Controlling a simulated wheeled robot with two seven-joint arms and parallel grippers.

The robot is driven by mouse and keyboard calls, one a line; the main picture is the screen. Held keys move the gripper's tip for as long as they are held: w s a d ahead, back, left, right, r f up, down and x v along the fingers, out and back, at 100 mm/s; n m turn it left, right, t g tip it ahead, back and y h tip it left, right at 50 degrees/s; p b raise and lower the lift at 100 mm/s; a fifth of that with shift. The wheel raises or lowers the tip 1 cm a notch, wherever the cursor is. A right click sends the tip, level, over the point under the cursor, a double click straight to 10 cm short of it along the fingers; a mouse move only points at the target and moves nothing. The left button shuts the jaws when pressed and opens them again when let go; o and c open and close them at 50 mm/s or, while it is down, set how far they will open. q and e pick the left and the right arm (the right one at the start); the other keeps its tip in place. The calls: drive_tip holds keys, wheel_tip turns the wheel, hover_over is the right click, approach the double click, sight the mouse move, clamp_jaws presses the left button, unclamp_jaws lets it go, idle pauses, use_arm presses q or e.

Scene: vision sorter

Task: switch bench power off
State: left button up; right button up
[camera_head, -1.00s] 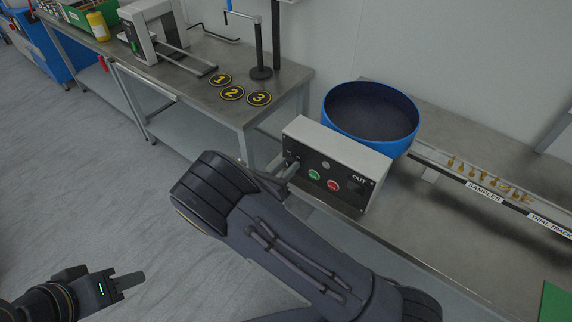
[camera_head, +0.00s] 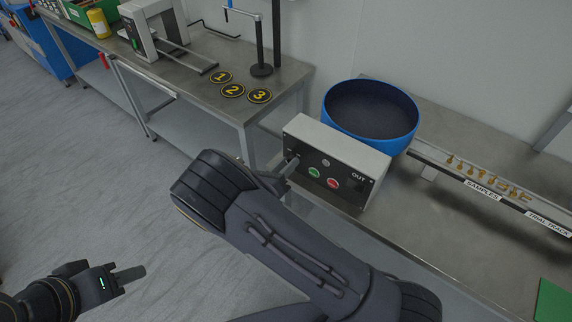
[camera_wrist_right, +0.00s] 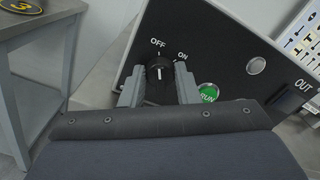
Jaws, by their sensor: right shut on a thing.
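The white control box (camera_head: 340,150) with a dark front panel stands on the right bench. In the right wrist view its black rotary knob (camera_wrist_right: 159,75) sits below the OFF and ON labels, and its white mark looks in line with OFF. My right gripper (camera_wrist_right: 160,90) is shut on the knob, one finger on each side. In the head view my right gripper (camera_head: 289,168) reaches the panel's left end, and the knob is hard to make out there. My left gripper (camera_head: 130,276) is low at the left, away from the box; its jaw gap cannot be seen.
A green RUN button (camera_wrist_right: 208,92) is close right of the fingers; a red button (camera_head: 333,183) is beside it. A blue bowl (camera_head: 370,110) stands behind the box. A track (camera_head: 480,185) with small brass parts runs right. The left bench (camera_head: 190,95) carries numbered discs.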

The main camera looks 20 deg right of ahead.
drive_tip(key=o, duration=0.9)
drive_tip(key=shift+o, duration=0.2)
drive_tip(key=b+v, duration=0.2)
drive_tip(key=v, duration=0.5)
drive_tip(key=shift+s+a, duration=0.25)
drive_tip(key=shift+a, duration=0.1)
